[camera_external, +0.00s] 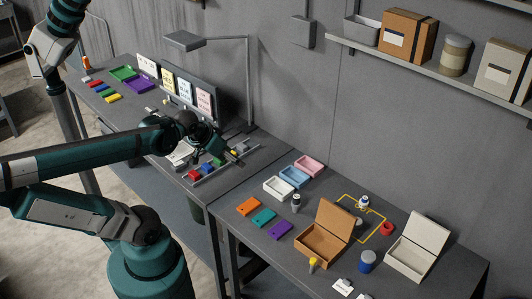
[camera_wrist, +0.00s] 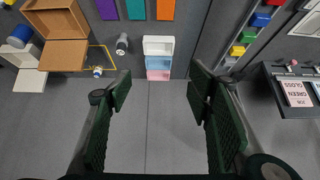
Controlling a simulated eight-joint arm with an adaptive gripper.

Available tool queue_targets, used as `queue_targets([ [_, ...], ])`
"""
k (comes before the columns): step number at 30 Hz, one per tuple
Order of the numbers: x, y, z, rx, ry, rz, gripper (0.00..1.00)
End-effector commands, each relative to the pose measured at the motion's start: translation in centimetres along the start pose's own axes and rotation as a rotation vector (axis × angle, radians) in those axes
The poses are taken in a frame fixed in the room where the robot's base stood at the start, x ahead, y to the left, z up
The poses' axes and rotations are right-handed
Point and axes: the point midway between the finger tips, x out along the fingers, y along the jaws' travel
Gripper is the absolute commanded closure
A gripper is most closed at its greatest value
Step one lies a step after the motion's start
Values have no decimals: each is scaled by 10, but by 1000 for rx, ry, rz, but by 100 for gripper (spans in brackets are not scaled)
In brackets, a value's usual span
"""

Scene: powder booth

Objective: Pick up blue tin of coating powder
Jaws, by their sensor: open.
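A blue tin (camera_external: 367,261) with a pale top stands near the front of the right-hand table, between the open brown box and the open white box. In the wrist view a blue tin (camera_wrist: 20,36) shows at the far upper left, well outside my fingers. A smaller white-and-blue container (camera_external: 363,202) stands farther back, by a yellow outline on the table. My gripper (camera_external: 205,148) is over the left-hand table, far from the tin. In the wrist view my gripper (camera_wrist: 158,92) is open, with nothing between its fingers.
The open brown box (camera_external: 327,234) and open white box (camera_external: 416,246) flank the tin closely. A red ring-shaped item (camera_external: 387,228) lies behind it, and a yellow-topped item (camera_external: 312,265) stands in front of the brown box. A loaded shelf (camera_external: 430,70) overhangs the back.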

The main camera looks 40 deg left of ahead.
Motion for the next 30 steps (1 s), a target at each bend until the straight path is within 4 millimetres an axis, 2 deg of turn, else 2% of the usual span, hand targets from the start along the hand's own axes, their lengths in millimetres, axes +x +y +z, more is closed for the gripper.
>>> queue_targets([
  [5,-6,0,-4,0,0,0,49],
  [17,-41,0,-29,0,0,0,49],
  [30,-37,32,-60,-176,-39,51,49],
])
